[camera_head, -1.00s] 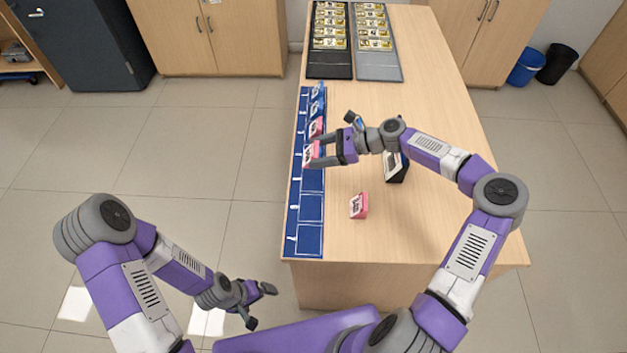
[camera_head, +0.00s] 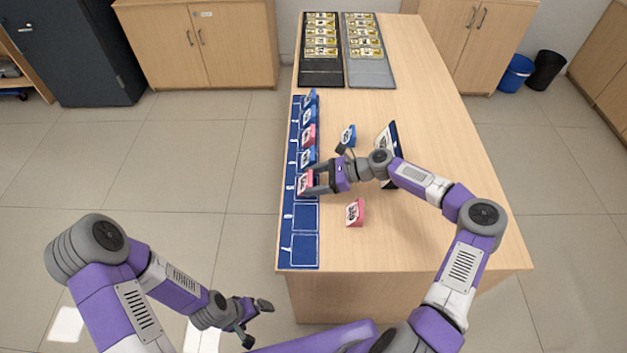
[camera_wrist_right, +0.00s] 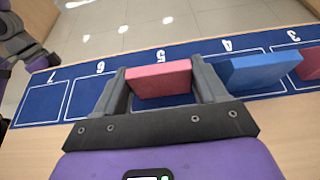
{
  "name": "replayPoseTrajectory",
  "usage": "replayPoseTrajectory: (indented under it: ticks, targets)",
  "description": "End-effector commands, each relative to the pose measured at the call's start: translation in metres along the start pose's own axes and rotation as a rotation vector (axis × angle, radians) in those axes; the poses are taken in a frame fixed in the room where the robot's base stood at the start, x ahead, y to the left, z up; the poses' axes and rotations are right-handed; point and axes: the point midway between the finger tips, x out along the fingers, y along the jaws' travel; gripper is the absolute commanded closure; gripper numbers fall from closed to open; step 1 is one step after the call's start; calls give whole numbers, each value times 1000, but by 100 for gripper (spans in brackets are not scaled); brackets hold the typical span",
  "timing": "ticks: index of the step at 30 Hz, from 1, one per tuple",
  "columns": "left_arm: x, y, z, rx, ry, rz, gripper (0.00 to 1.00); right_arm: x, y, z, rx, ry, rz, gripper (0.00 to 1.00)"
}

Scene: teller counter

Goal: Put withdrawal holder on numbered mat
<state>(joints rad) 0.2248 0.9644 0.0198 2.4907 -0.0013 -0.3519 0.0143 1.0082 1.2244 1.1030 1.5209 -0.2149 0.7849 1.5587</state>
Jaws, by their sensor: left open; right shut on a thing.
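A pink withdrawal holder (camera_head: 305,184) is between the fingers of my right gripper (camera_head: 311,184), which is shut on it. In the right wrist view the pink holder (camera_wrist_right: 160,79) is over the space marked 5 of the blue numbered mat (camera_wrist_right: 50,103); I cannot tell if it touches the mat. A blue holder (camera_wrist_right: 256,71) stands beside it at space 4, and part of another pink holder (camera_wrist_right: 311,64) shows at space 3. The head view shows the mat (camera_head: 299,253) along the table's left edge. My left gripper (camera_head: 257,318) is open and empty, off the table.
Another pink holder (camera_head: 354,212) and a blue holder (camera_head: 347,138) stand on the table (camera_head: 420,235) right of the mat. A dark-backed stand (camera_head: 386,138) is partly hidden behind my right arm. Trays of notes (camera_head: 320,72) lie at the far end. Spaces 6 and 7 are empty.

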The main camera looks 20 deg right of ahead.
Motion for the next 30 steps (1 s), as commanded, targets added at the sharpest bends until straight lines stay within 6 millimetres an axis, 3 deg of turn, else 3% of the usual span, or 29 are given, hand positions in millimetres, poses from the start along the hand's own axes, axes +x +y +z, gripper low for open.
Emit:
replayPoseTrajectory:
  ticks: [2,3,7,19,30]
  targets:
    - [0,0,0,0,0,0,2,1,0,-2,1,0,0,59]
    - [0,0,0,0,0,0,2,1,0,-2,1,0,0,22]
    - [0,0,0,0,0,0,2,1,0,-2,1,0,0,3]
    - [-5,2,0,0,0,0,2,-8,0,2,2,2,-1,3]
    - [-42,16,2,0,0,0,2,-83,-1,4,2,3,-2,3]
